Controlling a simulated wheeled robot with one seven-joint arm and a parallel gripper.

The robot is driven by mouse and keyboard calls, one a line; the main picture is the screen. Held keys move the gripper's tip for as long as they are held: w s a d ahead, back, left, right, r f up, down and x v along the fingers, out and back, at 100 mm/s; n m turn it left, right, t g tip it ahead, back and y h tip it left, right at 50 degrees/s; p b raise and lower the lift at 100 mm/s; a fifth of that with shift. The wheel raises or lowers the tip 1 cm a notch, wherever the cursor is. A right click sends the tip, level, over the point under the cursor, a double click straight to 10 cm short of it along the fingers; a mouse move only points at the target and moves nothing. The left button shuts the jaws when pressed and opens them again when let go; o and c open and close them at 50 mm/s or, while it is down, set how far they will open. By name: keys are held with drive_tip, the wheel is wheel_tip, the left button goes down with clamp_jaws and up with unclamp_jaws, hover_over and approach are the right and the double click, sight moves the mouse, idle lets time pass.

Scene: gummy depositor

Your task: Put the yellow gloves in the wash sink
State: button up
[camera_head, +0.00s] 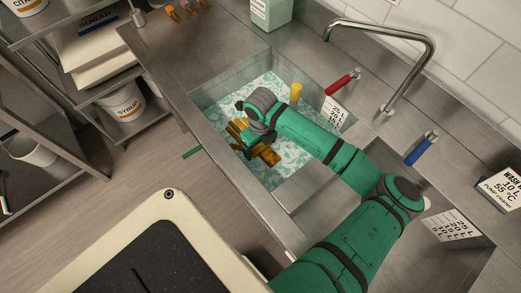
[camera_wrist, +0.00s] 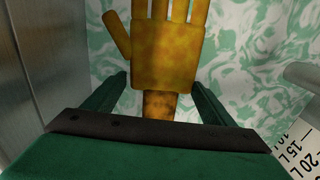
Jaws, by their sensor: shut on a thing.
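A yellow glove with brown stains (camera_head: 268,156) is in my gripper (camera_head: 252,142), inside the walls of the left sink basin (camera_head: 232,82), which holds green-white foamy water. In the wrist view the glove (camera_wrist: 165,62) lies between my two fingers (camera_wrist: 160,88), with its finger part pointing away and its darker cuff toward my palm. The foam fills the background behind it. I cannot tell whether the glove touches the water. A small yellow upright piece (camera_head: 296,90) shows at the basin's back; I cannot tell what it is.
A faucet (camera_head: 400,75) arches behind the basins. A red-handled valve (camera_head: 342,83) and a blue-handled valve (camera_head: 420,150) stand on the rear ledge. A wash sign (camera_head: 500,187) is at right. A second basin (camera_head: 470,262) lies right, partly behind my arm. Shelves with buckets (camera_head: 122,102) stand left.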

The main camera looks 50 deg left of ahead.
drive_tip(key=shift+d+f, duration=0.1)
drive_tip(key=shift+f, duration=1.2)
drive_tip(key=o, duration=1.2)
drive_tip(key=shift+f, duration=0.1)
wheel_tip(320, 180, up, 12)
drive_tip(key=shift+r, duration=0.1)
